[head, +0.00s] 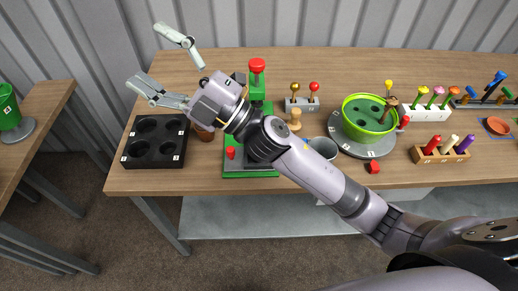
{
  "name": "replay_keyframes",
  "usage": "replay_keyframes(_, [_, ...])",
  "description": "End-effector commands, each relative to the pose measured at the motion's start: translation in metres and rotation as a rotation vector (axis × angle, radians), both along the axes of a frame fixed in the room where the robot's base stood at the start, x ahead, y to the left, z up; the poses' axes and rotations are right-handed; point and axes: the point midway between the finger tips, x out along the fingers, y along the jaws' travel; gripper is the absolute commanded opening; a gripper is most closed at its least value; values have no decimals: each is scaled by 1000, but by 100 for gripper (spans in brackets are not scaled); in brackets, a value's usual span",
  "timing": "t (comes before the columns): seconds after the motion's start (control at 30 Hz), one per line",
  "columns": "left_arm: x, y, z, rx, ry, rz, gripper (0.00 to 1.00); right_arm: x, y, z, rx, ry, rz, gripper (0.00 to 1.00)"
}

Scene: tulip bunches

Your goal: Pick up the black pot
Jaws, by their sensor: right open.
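My right gripper (145,55) reaches across from the lower right. Its two fingers are spread wide and empty, above the left end of the table, behind the black tray. I cannot make out a clear black pot; one may be hidden behind my right arm. The black tray (126,148) with several round wells sits at the table's left front, and its wells look empty. A grey cup (325,147) shows partly behind my forearm. My left gripper is out of view.
A green press-like stand (257,88) with a red knob rises behind my wrist. A green pot (350,129) stands on a grey disc (376,150). Racks of coloured pegs (440,156) fill the right side. A side table (40,120) carries a green bucket (8,108).

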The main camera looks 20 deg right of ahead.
Motion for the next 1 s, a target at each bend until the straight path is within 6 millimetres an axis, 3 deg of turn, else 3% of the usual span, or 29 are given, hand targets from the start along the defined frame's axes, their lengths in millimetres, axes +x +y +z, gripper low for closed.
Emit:
replay_keyframes(0.07, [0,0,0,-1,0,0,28,-27,36,9,-157,-203,138,74])
replay_keyframes(0.17, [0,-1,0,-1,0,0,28,-59,69,-8,-388,-424,315,74])
replay_keyframes(0.23, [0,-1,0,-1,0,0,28,-74,80,-34,-576,-552,431,74])
replay_keyframes(0.33, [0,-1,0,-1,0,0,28,-79,75,-81,-875,-691,587,74])
replay_keyframes(0.47, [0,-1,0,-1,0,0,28,-55,28,-138,-1312,-768,754,74])
replay_keyframes(0.57, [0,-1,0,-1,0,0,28,-25,-32,-161,-1647,-738,847,74])
replay_keyframes(0.7, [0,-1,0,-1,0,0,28,10,-113,-160,-2015,-609,913,74])
replay_keyframes(0.8, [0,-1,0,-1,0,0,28,23,-153,-150,-2171,-518,933,74])
replay_keyframes(0.9, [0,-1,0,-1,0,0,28,27,-173,-145,-2245,-463,942,74])
replay_keyframes(1.0, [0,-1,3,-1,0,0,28,28,-178,-153,-2262,-447,947,74])
